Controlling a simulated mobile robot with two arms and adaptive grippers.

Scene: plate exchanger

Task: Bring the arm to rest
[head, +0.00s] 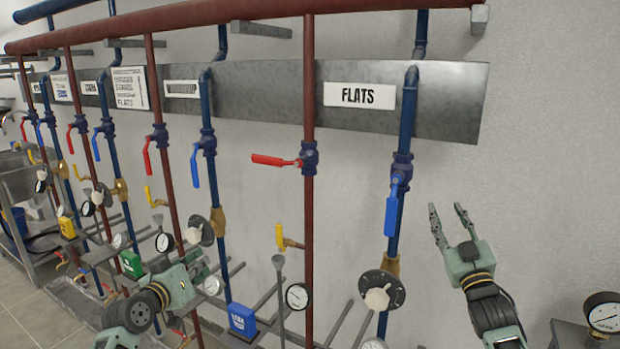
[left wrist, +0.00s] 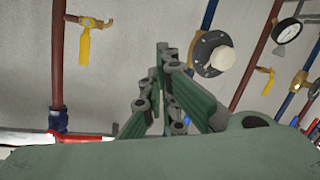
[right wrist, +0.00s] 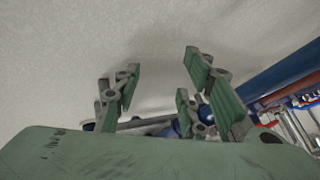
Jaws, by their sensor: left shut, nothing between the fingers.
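My left gripper (head: 197,262) is at the lower left of the head view, in front of the pipes, held in the air. Its fingers are together and hold nothing in the left wrist view (left wrist: 165,75). My right gripper (head: 449,222) is raised at the right, fingers up, beside the blue FLATS pipe (head: 407,130). Its fingers are apart with nothing between them in the right wrist view (right wrist: 160,72), where pale wall shows behind. The red FLATS lever (head: 275,160) points sideways, across its pipe. The blue FLATS lever (head: 391,212) hangs down along its pipe.
Several more red and blue pipes with valves and gauges run along the wall to the left. A gauge (head: 604,312) stands at the lower right. The wall right of the pipes is bare.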

